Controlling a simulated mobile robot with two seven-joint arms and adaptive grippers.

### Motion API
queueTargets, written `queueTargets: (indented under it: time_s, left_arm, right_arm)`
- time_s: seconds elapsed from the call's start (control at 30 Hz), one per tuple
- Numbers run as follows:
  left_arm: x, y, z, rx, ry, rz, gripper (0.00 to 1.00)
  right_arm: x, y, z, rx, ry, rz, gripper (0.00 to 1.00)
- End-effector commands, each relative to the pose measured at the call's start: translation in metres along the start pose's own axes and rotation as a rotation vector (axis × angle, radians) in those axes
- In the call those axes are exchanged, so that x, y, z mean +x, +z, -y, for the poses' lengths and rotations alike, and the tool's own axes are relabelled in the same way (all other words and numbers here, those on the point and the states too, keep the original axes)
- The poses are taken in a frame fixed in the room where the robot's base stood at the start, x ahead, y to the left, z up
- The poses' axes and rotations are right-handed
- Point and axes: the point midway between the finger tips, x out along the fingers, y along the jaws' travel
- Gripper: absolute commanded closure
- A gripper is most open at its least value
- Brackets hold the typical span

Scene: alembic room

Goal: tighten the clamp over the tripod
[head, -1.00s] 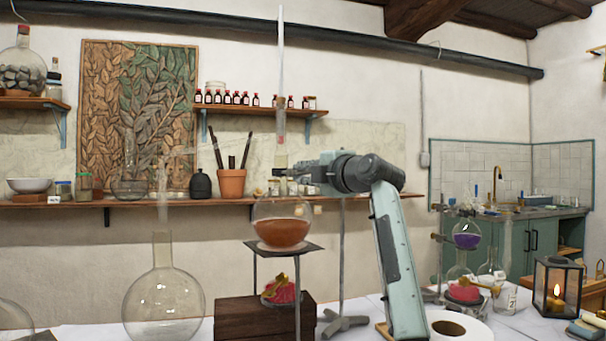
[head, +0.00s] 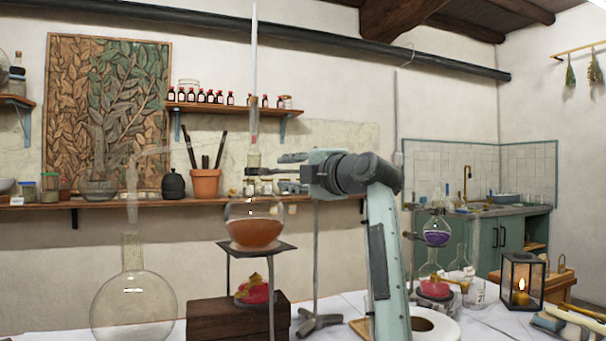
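The tripod (head: 257,248) stands left of centre in the head view, with a round flask of orange-brown liquid (head: 253,232) on its top. The clamp (head: 266,171) is at the flask's neck, above the tripod; its screw is too small to make out. Whether a finger touches the clamp I cannot tell.
A large empty flask (head: 133,300) is at left. A white roll (head: 434,326), a flask with purple liquid (head: 437,233) and a lantern (head: 522,283) are at right.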

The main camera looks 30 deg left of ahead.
Motion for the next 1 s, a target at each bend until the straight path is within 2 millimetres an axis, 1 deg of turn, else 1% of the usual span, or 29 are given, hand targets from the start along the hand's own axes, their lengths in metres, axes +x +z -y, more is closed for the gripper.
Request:
queueTargets:
  time_s: [0.03, 0.1, 0.2, 0.3, 0.4, 0.53, 0.93, 1.0]
  left_arm:
    - [-0.011, 0.000, 0.000, 0.001, 0.002, 0.000, 0.69]
    - [-0.026, 0.000, 0.000, 0.002, 0.002, 0.000, 0.69]
    - [-0.044, 0.000, 0.000, 0.001, 0.001, 0.000, 0.69]
    - [-0.057, 0.000, 0.000, 0.001, 0.001, 0.000, 0.69]
    - [-0.064, 0.000, 0.000, 0.001, 0.000, 0.000, 0.69]
    - [-0.067, 0.000, 0.000, 0.000, -0.001, -0.001, 0.69]
    - [-0.067, 0.000, 0.000, 0.001, -0.001, -0.001, 0.69]
    - [-0.069, 0.001, -0.002, 0.006, 0.014, -0.002, 0.69]
  right_arm:
    - [0.000, 0.000, 0.000, 0.000, 0.000, 0.000, 0.60]
    - [0.000, 0.000, 0.000, 0.000, 0.000, 0.000, 0.60]
    - [0.000, 0.000, 0.000, 0.000, 0.000, 0.000, 0.60]
    - [0.000, 0.000, 0.000, 0.000, 0.000, -0.001, 0.60]
    - [0.000, 0.000, 0.000, 0.000, 0.000, -0.001, 0.60]
    - [0.000, 0.000, 0.000, 0.000, 0.000, -0.001, 0.60]
    - [0.000, -0.001, 0.000, 0.000, 0.000, -0.001, 0.60]
    - [0.000, 0.000, 0.000, 0.000, 0.000, 0.000, 0.60]
